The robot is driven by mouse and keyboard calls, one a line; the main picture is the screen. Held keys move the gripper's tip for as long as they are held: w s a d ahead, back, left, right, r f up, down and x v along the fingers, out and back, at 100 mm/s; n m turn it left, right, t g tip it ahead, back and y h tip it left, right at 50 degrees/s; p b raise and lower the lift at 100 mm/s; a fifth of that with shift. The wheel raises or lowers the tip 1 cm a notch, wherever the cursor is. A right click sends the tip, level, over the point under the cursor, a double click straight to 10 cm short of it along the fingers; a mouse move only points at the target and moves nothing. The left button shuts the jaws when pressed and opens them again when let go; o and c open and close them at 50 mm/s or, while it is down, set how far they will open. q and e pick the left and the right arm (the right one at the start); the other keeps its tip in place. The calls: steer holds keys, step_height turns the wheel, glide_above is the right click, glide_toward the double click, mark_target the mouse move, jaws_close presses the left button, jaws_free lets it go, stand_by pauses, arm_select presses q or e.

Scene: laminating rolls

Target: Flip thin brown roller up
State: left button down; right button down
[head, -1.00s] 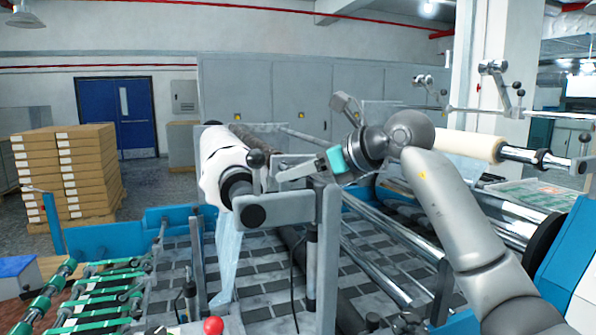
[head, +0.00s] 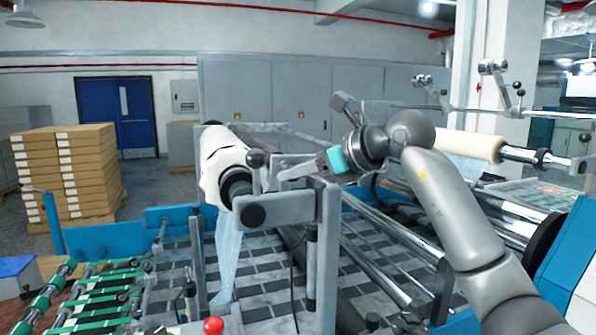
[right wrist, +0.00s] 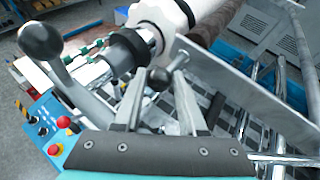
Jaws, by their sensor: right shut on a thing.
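My right gripper (head: 284,178) reaches left to the bracket at the near end of the white roll (head: 224,160). In the right wrist view its fingers (right wrist: 158,82) are closed around a small dark ball knob (right wrist: 158,78) beside the roll's end. A larger black ball on a lever (right wrist: 42,42) stands to the left of the fingers; a black ball lever (head: 257,159) also shows in the head view. The thin brown roller (head: 250,136) lies behind the white roll, mostly hidden. My left gripper is out of view.
A grey bracket post (head: 322,240) stands below the gripper. Chrome rollers (head: 375,235) and a cream roll (head: 468,145) lie to the right. A red knob (head: 213,326) is at the front. Stacked boxes (head: 70,175) stand far left.

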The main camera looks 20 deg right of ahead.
stand_by(0.4)
step_height(320, 180, up, 8)
steer(key=d+m+t+y+p, duration=0.1)
steer(key=d+m+y+p, duration=0.1)
steer(key=p, duration=0.1)
steer(key=shift+r, duration=0.15)
steer(key=c, duration=0.5)
jaws_free()
steer(key=shift+f, duration=0.2)
